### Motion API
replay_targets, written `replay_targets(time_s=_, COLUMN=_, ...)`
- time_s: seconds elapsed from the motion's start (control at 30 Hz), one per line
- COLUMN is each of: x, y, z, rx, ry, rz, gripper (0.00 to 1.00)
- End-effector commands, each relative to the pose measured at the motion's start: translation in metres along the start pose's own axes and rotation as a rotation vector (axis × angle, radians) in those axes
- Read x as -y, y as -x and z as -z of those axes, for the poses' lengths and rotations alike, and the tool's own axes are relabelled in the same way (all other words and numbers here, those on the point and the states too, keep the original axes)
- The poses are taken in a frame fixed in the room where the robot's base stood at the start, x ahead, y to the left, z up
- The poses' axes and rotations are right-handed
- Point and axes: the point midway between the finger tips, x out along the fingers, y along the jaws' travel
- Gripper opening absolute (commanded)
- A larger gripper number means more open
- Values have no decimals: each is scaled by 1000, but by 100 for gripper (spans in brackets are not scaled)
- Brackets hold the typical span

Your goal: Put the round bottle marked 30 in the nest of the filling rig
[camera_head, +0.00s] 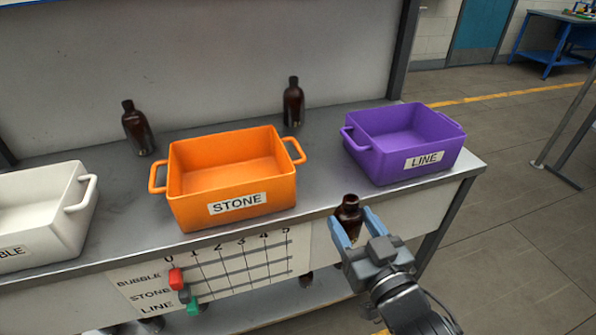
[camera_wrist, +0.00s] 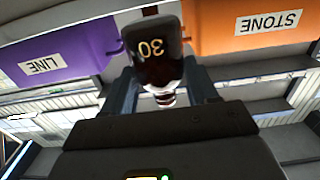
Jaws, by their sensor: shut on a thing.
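My gripper (camera_head: 352,224) is shut on an amber bottle (camera_head: 349,206), one finger on each side of it. The bottle is held in front of the bench edge, below and between the orange and purple crates. In the wrist view the bottle (camera_wrist: 156,62) shows a white 30, upside down in that picture, with its neck toward the wrist. Its lower part is hidden by the gripper in the head view. No filling rig or nest can be made out in either view.
On the bench (camera_head: 320,183) stand a white BUBBLE crate (camera_head: 52,232), an orange STONE crate (camera_head: 183,205) and a purple LINE crate (camera_head: 385,165). Two amber bottles stand behind, one left (camera_head: 138,130) and one right (camera_head: 293,103). A chart with sliders (camera_head: 215,270) hangs in front.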

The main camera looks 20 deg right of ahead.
Motion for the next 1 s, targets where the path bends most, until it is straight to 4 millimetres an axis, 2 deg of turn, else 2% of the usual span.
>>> replay_targets(time_s=0.1, x=2, y=-30, z=5, rx=-5, ry=-2, rz=4, gripper=26)
replay_targets(time_s=0.4, x=2, y=-99, z=5, rx=-3, ry=-2, rz=2, gripper=26)
replay_targets(time_s=1.0, x=0, y=-162, z=1, rx=-2, ry=-4, rz=0, gripper=26)
